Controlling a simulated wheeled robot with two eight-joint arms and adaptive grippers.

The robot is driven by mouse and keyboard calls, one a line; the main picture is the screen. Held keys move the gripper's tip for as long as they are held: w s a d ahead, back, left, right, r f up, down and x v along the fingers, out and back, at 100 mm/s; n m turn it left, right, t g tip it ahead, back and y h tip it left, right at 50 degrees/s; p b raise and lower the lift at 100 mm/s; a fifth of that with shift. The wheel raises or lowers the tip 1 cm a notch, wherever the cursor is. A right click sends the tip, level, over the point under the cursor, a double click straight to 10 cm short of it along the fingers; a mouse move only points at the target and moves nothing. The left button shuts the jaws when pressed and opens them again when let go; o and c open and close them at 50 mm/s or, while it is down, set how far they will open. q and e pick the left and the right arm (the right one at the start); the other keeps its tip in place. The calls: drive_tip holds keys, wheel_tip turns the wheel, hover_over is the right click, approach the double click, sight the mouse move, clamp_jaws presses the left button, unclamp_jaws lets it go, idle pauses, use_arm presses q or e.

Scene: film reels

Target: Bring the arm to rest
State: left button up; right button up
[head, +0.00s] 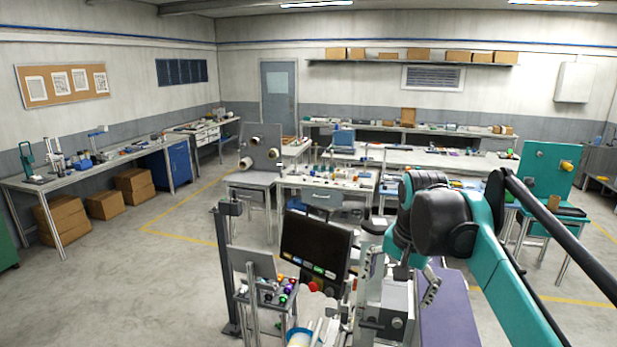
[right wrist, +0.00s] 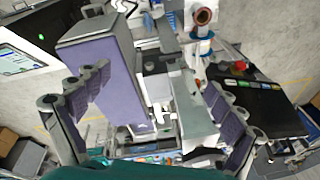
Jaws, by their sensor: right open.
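My right arm (head: 500,270), teal and black, comes in from the right in the head view and bends down at a dark wrist. My right gripper (head: 397,296) hangs over a grey machine beside a purple-topped surface (head: 450,318). In the right wrist view its two fingers with purple pads stand wide apart and the gripper (right wrist: 157,120) is open. Nothing shows held between them. My left gripper is not in view.
A dark monitor (head: 315,245) and a small tray of coloured pieces (head: 268,292) stand left of the gripper. A grey panel with spools (head: 260,150) and a teal panel (head: 548,170) stand farther back. The floor (head: 120,285) at left is open.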

drive_tip(key=s+f+n+t+b, duration=0.1)
drive_tip(key=s+f+b, duration=0.5)
drive_tip(key=f, duration=0.8)
drive_tip(key=s+f+n+t+b, duration=0.2)
drive_tip(key=s+f+n+b, duration=0.2)
drive_tip(key=f, duration=1)
drive_tip(key=s+f+n+t+b, duration=0.1)
drive_tip(key=s+f+n+b, duration=0.1)
drive_tip(key=s+f+b, duration=0.6)
wheel_tip(320, 180, down, 7)
drive_tip(key=shift+s+a+r+n+t+b, duration=0.1)
drive_tip(key=shift+s+a+n+t+b, duration=0.25)
drive_tip(key=shift+b, duration=0.65)
drive_tip(key=shift+s+d, duration=0.1)
